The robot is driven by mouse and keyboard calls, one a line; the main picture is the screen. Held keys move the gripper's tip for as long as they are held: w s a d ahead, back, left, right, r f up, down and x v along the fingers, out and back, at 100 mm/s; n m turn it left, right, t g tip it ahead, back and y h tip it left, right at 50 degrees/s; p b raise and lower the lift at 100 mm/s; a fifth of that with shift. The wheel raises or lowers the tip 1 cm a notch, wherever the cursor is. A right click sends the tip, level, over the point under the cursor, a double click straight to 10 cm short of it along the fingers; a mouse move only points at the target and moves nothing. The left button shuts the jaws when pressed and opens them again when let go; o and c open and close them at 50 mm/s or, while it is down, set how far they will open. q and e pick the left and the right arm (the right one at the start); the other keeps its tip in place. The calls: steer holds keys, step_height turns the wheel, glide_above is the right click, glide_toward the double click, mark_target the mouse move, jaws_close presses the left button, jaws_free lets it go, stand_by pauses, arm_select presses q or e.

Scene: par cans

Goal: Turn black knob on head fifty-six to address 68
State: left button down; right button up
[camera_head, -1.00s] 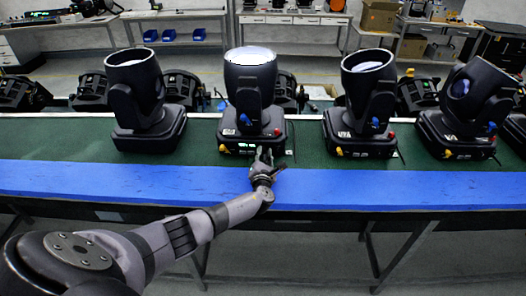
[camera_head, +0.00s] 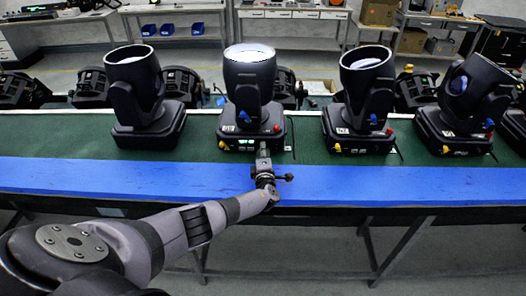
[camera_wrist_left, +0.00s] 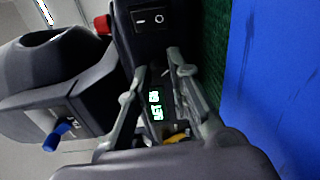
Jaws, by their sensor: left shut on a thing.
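The moving head lamp (camera_head: 249,82) that my left gripper works at stands second from the left on the green table. Its base front carries a small lit display (camera_head: 246,143). In the left wrist view the display (camera_wrist_left: 155,104) shows sideways between my fingers and seems to read "SET 68". My left gripper (camera_head: 264,150) reaches the base front beside the display. In the left wrist view its fingertips (camera_wrist_left: 158,66) are shut at the dark panel, on the black knob, which is mostly hidden between them. My right gripper is not in view.
A red part (camera_wrist_left: 102,24) and a rocker switch (camera_wrist_left: 150,19) sit beside the fingers. A blue part (camera_wrist_left: 59,134) sticks out from the lamp. Similar lamps (camera_head: 140,98) stand on both sides. The blue front strip (camera_head: 110,175) of the table is clear.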

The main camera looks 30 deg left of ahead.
arm_select(q)
steer(key=shift+m, duration=0.6)
steer(key=c, duration=1.5)
jaws_free()
steer(key=shift+o, duration=0.2)
steer(key=shift+f, duration=0.1)
steer(key=v, duration=1.2)
